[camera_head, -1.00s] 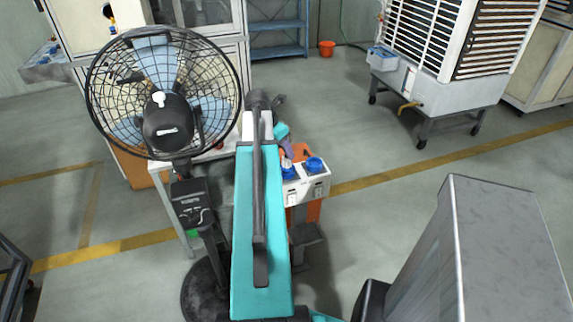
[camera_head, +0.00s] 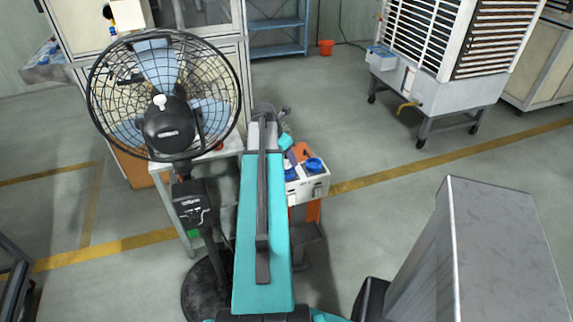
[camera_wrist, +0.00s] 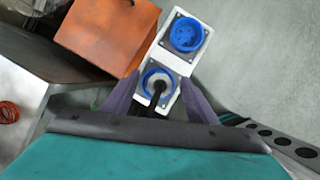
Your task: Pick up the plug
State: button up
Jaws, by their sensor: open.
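The plug (camera_wrist: 157,88) is dark and small and appears seated in the lower blue-ringed socket (camera_wrist: 146,79) of a white socket box (camera_wrist: 172,60). A black cable runs down from it. My gripper (camera_wrist: 160,84) is open, with one purple finger on each side of the plug. I cannot tell whether the fingers touch it. In the head view, my arm hides most of the gripper (camera_head: 290,157) beside the white socket box (camera_head: 310,188), and the plug is hidden.
A second blue socket (camera_wrist: 186,33) sits above the plug's socket. An orange box (camera_wrist: 108,32) is just left of it. A black pedestal fan (camera_head: 165,100) stands left of my arm, close by. A white slatted cooler (camera_head: 440,60) is at back right. Floor on the right is mostly open.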

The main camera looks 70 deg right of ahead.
jog(key=shift+f, duration=0.1)
dwell(0.5)
jog(key=c, duration=1.2)
jog(key=shift+r+b, duration=0.55)
jog(key=shift+r, duration=1.2)
jog(key=s+a+b, duration=0.3)
jog(key=s+a, duration=0.1)
jog(key=a, duration=0.5)
jog(key=shift+s+a+r+b, duration=0.35)
jog(key=shift+a+b, duration=0.05)
jog(key=shift+a+b, duration=0.15)
jog(key=shift+b, duration=0.7)
jog(key=a+b, duration=0.1)
jog(key=b, duration=0.2)
jog(key=shift+s, duration=0.25)
